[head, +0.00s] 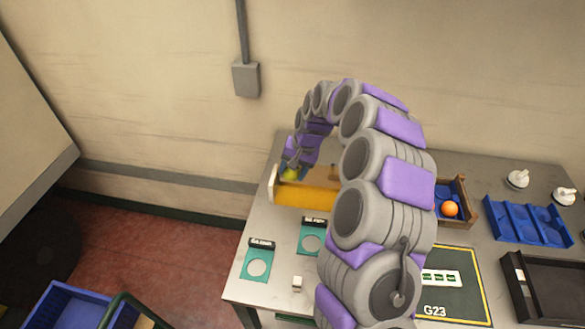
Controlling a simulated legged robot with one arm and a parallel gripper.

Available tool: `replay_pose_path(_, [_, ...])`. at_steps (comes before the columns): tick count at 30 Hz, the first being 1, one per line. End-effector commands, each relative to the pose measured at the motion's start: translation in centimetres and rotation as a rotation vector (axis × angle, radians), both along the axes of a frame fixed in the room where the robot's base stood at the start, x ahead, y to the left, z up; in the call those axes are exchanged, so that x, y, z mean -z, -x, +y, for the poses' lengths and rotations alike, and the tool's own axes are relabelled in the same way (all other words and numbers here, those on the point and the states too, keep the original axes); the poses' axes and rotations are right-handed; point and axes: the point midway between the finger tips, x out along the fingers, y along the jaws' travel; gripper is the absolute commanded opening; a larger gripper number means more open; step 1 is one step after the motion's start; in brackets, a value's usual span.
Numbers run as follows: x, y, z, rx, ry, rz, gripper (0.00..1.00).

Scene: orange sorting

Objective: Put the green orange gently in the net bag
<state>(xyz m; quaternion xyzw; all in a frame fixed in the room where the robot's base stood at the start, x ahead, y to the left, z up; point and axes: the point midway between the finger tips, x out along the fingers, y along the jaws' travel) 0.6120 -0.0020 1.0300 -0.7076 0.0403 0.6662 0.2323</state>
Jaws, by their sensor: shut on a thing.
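My gripper (292,166) is at the far left part of the table, at the end of my arched grey and purple arm. It is shut on the green orange (291,175), which shows as a small yellow-green patch under the jaws. A yellow piece (306,196) with a pale upright end lies right below and beside it; it may be the net bag, but I cannot make out any mesh. The green orange is over its left end, and I cannot tell whether they touch. My arm hides what lies to the right of the yellow piece.
Two teal cards with white circles (257,264) and a small white block (297,283) lie in front. A wooden crate (466,203) holds an orange-coloured orange (449,208). A blue tray (527,224), a black tray (550,296) and a dark G23 mat (467,275) are at right.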

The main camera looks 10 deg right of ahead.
Motion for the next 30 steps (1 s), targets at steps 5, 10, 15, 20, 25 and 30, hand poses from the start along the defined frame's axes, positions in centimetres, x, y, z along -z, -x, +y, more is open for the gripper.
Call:
replay_pose_path(5, [0.5,0.0,0.0,0.000,0.000,0.001,0.24])
replay_pose_path(10, [1.0,0.1,0.0,-0.001,0.000,0.002,0.24])
replay_pose_path(15, [1.5,0.1,0.0,0.000,0.000,0.003,0.24])
replay_pose_path(20, [1.9,0.1,0.0,0.000,0.000,0.003,0.24])
replay_pose_path(25, [2.4,0.1,0.0,0.000,0.000,0.003,0.24])
replay_pose_path(30, [2.8,0.1,0.0,0.000,0.000,0.002,0.24])
